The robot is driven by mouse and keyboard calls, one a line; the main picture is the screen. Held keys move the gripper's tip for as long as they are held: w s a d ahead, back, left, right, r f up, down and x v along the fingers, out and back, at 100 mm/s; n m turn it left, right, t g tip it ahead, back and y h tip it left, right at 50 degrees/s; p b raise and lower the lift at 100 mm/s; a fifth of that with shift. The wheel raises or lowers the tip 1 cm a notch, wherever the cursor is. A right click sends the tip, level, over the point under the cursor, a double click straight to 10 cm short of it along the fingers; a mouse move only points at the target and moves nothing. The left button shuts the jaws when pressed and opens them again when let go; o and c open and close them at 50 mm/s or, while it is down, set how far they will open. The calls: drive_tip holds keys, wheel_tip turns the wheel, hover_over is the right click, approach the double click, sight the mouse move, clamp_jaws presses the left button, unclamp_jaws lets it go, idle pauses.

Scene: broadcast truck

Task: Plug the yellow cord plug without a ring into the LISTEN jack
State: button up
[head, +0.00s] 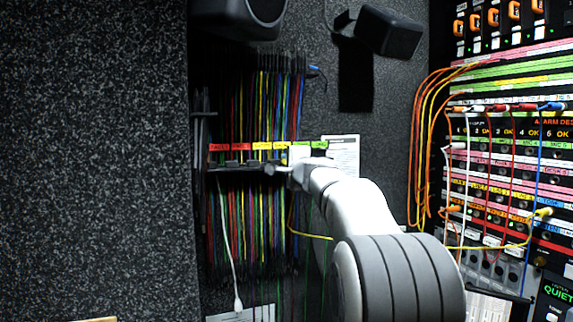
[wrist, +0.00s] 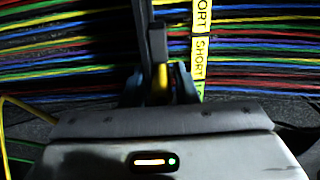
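My gripper (head: 284,168) is at the cord rack, seen from behind in the head view. In the wrist view, its dark fingertips (wrist: 160,88) stand on either side of a small yellow piece (wrist: 162,78), perhaps a cord plug. I cannot tell whether they press on it. A yellow cord (head: 312,235) hangs below the gripper and passes behind my arm. Another yellow cord length (head: 500,246) shows at the jack panel (head: 510,180), where a yellow plug (head: 543,212) sits. I cannot make out a ring or the LISTEN label.
The cord rack (head: 235,166) holds many coloured cords, with red, yellow and green labels. SHORT labels (wrist: 202,55) show beside the fingers. A white cord (head: 228,250) hangs at left. Black speakers (head: 388,32) are above.

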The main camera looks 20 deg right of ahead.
drive_tip(key=shift+s+r, duration=0.1)
drive_tip(key=shift+r, duration=0.2)
clamp_jaws()
drive_tip(key=o, duration=1.1)
unclamp_jaws()
drive_tip(key=shift+f, duration=0.2)
drive_tip(key=shift+s+f, duration=0.1)
drive_tip(key=shift+s, duration=0.15)
drive_tip(key=s+b, duration=0.2)
drive_tip(key=s, duration=0.5)
drive_tip(key=shift+s+b, duration=0.1)
drive_tip(key=shift+b, duration=0.25)
